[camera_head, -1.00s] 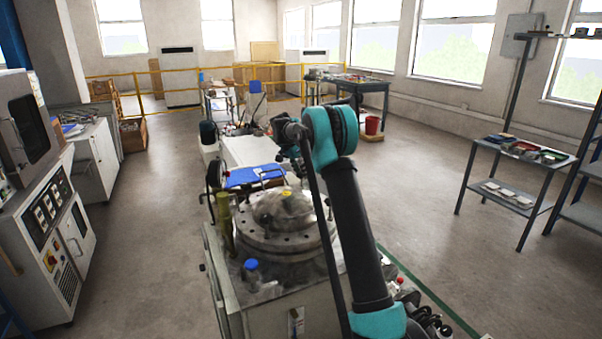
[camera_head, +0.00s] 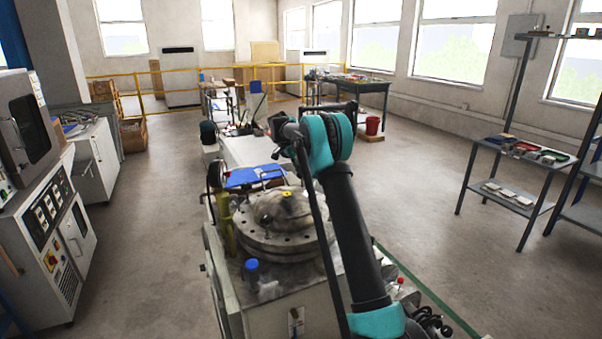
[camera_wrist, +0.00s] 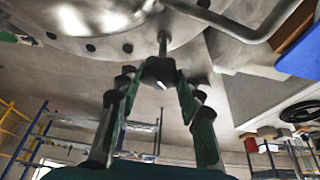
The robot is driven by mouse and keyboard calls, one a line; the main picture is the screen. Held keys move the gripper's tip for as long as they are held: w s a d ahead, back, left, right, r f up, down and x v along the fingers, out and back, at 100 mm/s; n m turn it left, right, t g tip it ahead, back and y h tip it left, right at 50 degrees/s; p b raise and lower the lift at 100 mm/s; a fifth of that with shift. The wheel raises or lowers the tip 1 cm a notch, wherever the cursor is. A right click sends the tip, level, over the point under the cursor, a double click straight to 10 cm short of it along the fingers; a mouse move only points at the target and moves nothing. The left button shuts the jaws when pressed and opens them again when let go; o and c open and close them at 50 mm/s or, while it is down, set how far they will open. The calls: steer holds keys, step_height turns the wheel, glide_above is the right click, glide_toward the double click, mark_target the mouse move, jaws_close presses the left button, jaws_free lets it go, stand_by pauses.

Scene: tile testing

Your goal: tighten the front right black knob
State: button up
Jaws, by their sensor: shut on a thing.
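The round metal vessel with a bolted flange (camera_head: 262,246) stands on the bench in front of me. In the wrist view, the flange (camera_wrist: 100,22) is overhead, with a thin metal stem coming from its edge. A dark knob (camera_wrist: 159,71) is at the end of that stem. My gripper (camera_wrist: 158,82) has its two green-sided fingers closed in on either side of this knob. In the head view my arm covers the right side of the vessel, and the gripper and the knob are hidden there.
A bent metal pipe (camera_wrist: 235,30) runs close to the right of the knob in the wrist view. A blue-capped bottle (camera_head: 252,266) stands at the vessel's front left. A blue folder (camera_head: 254,177) lies behind it. A shelf table (camera_head: 515,160) stands at the right, with open floor between.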

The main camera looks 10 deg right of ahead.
steer(key=o, duration=1.2)
steer(key=v, duration=1.2)
